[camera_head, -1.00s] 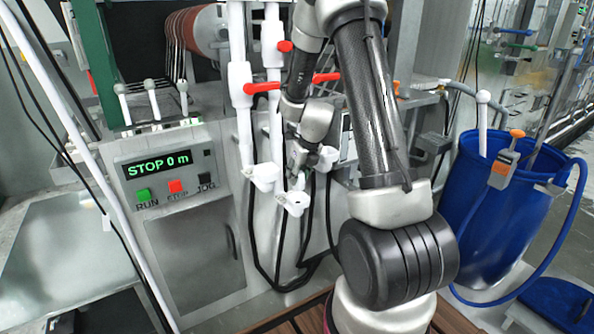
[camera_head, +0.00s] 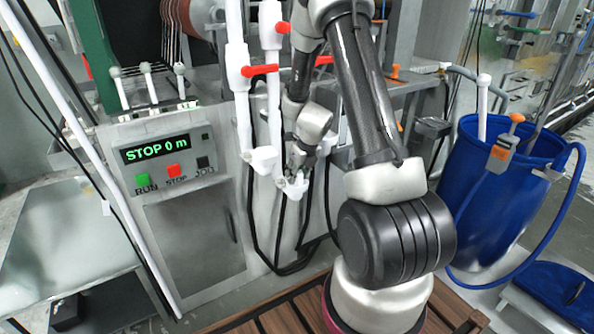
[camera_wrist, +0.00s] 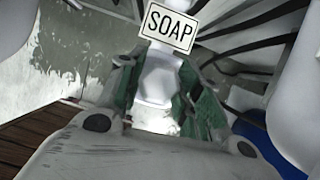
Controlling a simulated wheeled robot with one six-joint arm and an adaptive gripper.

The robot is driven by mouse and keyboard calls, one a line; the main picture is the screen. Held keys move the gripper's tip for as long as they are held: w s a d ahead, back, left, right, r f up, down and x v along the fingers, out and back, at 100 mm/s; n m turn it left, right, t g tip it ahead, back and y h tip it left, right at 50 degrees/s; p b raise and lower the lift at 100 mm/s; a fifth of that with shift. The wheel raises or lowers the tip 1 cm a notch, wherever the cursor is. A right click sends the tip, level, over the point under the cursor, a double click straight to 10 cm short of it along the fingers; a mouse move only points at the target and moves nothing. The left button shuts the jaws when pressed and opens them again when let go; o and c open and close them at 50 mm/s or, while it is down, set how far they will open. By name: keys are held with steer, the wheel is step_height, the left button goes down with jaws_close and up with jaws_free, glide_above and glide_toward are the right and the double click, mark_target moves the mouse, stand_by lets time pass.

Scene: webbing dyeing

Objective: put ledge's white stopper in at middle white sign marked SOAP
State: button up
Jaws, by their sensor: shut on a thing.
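My gripper (camera_head: 295,174) is low over the front white cup (camera_head: 292,188) on the pipework. In the wrist view my gripper (camera_wrist: 160,88) has its green-padded fingers on either side of the white stopper (camera_wrist: 157,82), shut on it. The white sign marked SOAP (camera_wrist: 169,28) is just beyond the stopper. In the head view the fingers mostly hide the stopper, right at the cup's mouth. I cannot tell whether it is seated in the cup or just above it.
Another white cup (camera_head: 262,158) is close on the left. Red-handled valves (camera_head: 260,70) are above on the white pipes. A control box (camera_head: 165,160) reading STOP 0 m is to the left. A blue barrel (camera_head: 500,205) with a hose stands at the right. Black hoses hang below the cups.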

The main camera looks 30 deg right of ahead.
steer(key=o, duration=1.1)
